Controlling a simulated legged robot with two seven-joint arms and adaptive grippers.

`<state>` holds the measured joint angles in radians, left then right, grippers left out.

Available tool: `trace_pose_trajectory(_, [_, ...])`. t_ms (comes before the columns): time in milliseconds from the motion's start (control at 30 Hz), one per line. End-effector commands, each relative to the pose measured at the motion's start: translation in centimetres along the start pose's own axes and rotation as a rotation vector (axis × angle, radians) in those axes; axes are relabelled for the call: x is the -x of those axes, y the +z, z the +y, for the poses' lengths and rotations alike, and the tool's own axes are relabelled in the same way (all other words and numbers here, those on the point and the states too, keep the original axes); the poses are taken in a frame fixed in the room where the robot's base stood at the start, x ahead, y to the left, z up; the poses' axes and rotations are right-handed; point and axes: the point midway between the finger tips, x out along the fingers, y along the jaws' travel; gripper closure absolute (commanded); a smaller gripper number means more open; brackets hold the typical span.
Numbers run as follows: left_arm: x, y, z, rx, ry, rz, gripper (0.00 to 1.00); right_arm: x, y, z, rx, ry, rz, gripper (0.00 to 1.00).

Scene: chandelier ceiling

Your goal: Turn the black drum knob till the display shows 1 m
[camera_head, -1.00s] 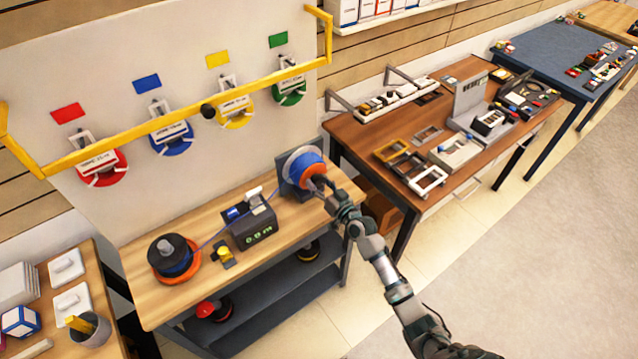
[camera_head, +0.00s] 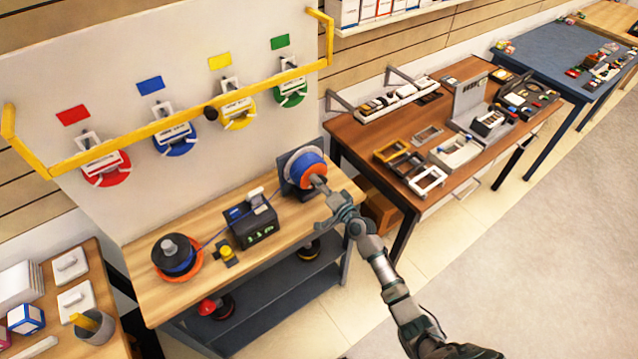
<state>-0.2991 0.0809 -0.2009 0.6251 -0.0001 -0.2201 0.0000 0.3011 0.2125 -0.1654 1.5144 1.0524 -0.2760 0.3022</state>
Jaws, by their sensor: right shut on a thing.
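My right gripper (camera_head: 320,184) is shut at the front hub of a blue-and-orange reel (camera_head: 304,165), which stands upright on the wooden bench. The fingers hide the part they hold. My right gripper is well apart from this drum. A blue line (camera_head: 209,241) runs from it toward a dark meter box (camera_head: 252,227). The box's green display (camera_head: 261,235) seems to read 1.1 m, but the digits are small. My left gripper is not in view.
A yellow-topped button (camera_head: 228,255) sits between drum and meter. A yellow rail (camera_head: 150,129) crosses the board above the bench, with several coloured reels behind it. A brown table (camera_head: 358,149) with frames and parts stands to the right.

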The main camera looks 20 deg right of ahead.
Motion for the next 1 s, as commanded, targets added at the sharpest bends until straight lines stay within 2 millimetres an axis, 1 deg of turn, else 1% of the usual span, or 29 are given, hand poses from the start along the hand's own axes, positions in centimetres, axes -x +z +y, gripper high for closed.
trace_pose_trajectory(300, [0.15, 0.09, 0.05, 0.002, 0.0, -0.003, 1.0, 0.02, -0.09, 0.2, -0.088, 0.003, 0.002, 0.84])
trace_pose_trajectory(767, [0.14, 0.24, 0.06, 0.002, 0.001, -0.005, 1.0, 0.03, -0.06, 0.25, -0.097, 0.004, 0.002, 0.84])
trace_pose_trajectory(800, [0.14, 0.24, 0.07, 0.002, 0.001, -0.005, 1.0, 0.03, -0.06, 0.25, -0.097, 0.004, 0.002, 0.39])
trace_pose_trajectory(867, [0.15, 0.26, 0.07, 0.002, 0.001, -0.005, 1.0, 0.03, -0.05, 0.23, -0.097, 0.004, 0.001, 0.24])
trace_pose_trajectory(1000, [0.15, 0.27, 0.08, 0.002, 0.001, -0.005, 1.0, 0.04, -0.04, 0.12, -0.096, 0.002, 0.001, 0.23])
